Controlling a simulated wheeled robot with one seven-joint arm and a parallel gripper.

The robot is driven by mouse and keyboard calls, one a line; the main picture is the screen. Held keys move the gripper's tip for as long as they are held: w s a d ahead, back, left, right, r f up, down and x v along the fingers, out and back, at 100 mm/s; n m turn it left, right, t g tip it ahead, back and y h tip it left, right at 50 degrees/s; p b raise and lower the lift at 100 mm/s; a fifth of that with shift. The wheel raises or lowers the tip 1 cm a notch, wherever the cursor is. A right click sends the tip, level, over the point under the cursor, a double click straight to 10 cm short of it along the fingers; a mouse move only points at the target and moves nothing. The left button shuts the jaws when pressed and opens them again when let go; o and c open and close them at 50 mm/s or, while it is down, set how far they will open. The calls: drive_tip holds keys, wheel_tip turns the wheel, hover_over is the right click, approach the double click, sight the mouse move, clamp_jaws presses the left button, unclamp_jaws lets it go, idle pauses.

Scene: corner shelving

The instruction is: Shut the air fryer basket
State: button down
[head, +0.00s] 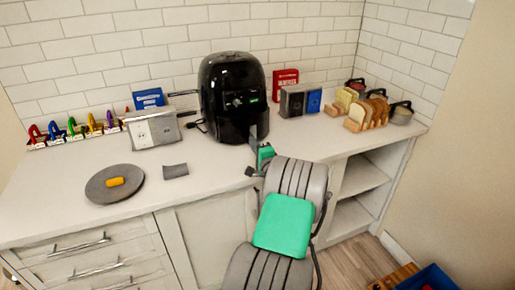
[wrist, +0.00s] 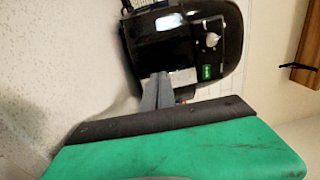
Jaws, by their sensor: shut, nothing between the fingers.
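The black air fryer (head: 228,88) stands on the counter against the tiled wall, with a knob and a small green display on its front. In the wrist view the air fryer (wrist: 185,48) appears tilted, its front close to my fingers. My gripper (head: 253,133) is shut and empty at the lower right of the fryer's front. In the wrist view my gripper (wrist: 158,84) reaches up to the fryer's lower front; I cannot tell whether it touches. The basket and its handle are not clearly distinguishable, and my gripper hides part of that area, so I cannot tell how far the basket sits in.
A toaster (head: 153,129) stands left of the fryer. A grey plate (head: 101,190) holds a yellow-orange item. Right of the fryer are dark boxes, a bread rack (head: 368,117) and jars. Open shelves (head: 358,188) lie below right.

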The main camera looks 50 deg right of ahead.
drive_tip(key=shift+w, duration=0.1)
drive_tip(key=b+x, duration=0.2)
drive_tip(key=x, duration=0.2)
drive_tip(key=shift+w+d+f, duration=0.15)
drive_tip(key=shift+w, duration=0.2)
drive_tip(key=shift+d+r, duration=0.1)
drive_tip(key=shift+r, duration=0.2)
